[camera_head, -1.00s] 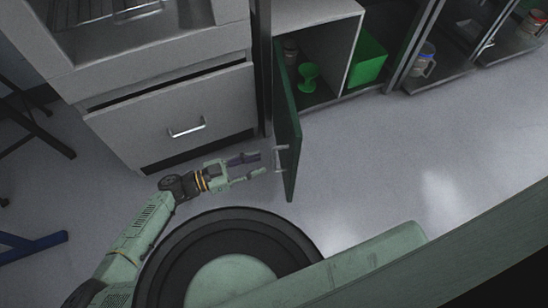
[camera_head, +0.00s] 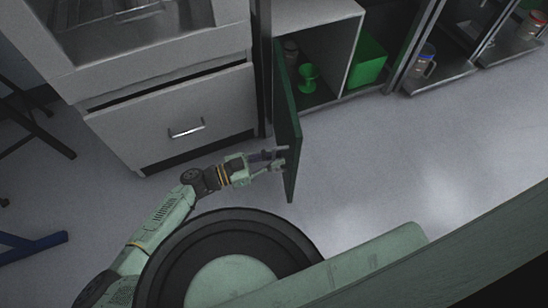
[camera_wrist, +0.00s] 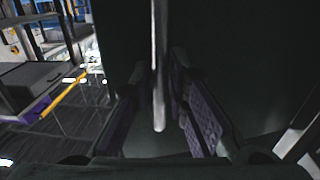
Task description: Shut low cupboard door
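The low cupboard door (camera_head: 289,125) is dark green and stands swung wide open, roughly square to the cupboard front (camera_head: 318,22). Its hinge side is at the cupboard's left edge. My gripper (camera_head: 275,160) is at the door's left face, by the handle. In the wrist view the pale bar handle (camera_wrist: 159,75) runs between the two purple-padded fingers of my gripper (camera_wrist: 158,118). The fingers are open, with a gap visible on each side of the bar. The dark door face fills the middle of the wrist view.
A grey drawer unit (camera_head: 170,120) stands left of the door. A mug (camera_head: 422,62) is on a low shelf at right. The floor (camera_head: 400,150) right of the door is clear.

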